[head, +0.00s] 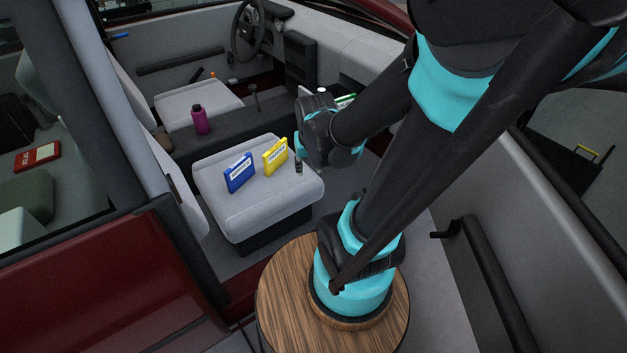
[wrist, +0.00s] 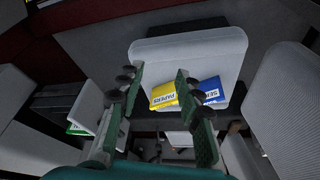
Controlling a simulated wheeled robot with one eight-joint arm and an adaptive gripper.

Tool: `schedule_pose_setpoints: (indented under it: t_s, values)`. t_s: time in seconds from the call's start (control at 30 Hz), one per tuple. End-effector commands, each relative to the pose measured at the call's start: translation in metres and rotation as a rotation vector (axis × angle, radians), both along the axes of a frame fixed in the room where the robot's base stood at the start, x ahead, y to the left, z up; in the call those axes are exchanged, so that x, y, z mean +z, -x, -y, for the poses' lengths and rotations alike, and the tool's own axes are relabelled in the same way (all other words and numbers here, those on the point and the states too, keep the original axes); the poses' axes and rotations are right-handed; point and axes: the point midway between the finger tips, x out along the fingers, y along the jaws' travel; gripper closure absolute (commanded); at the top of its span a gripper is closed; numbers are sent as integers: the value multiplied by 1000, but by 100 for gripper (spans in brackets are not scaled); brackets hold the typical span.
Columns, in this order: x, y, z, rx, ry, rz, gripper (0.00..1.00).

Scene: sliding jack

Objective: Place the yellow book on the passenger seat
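The yellow book (head: 275,157) stands tilted on the grey passenger seat (head: 232,205), just right of a blue book (head: 239,173). Both books also show in the wrist view, the yellow one (wrist: 165,97) partly behind a finger and the blue one (wrist: 212,91) beside it. My gripper (head: 298,166) is just right of the yellow book in the head view. In the wrist view my gripper (wrist: 160,78) has its two green fingers spread, with nothing held between them. The yellow book looks apart from the fingers, though the exact gap is hard to tell.
A purple bottle (head: 200,120) stands on the centre console left of the gear lever. A green and white book (head: 345,101) lies behind my arm. A red atlas (head: 37,157) lies in the rear. The seat's front part is clear.

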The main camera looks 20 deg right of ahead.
Motion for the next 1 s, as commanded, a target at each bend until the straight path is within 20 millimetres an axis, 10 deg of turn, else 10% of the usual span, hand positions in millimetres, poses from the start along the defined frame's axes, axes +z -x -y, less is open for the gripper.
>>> schedule_pose_setpoints:
  t_s: [0.23, 1.0]
  values:
    - [-12, 41, -1, 90, -7, 16, 65]
    - [-13, 44, -2, 99, -7, 17, 65]
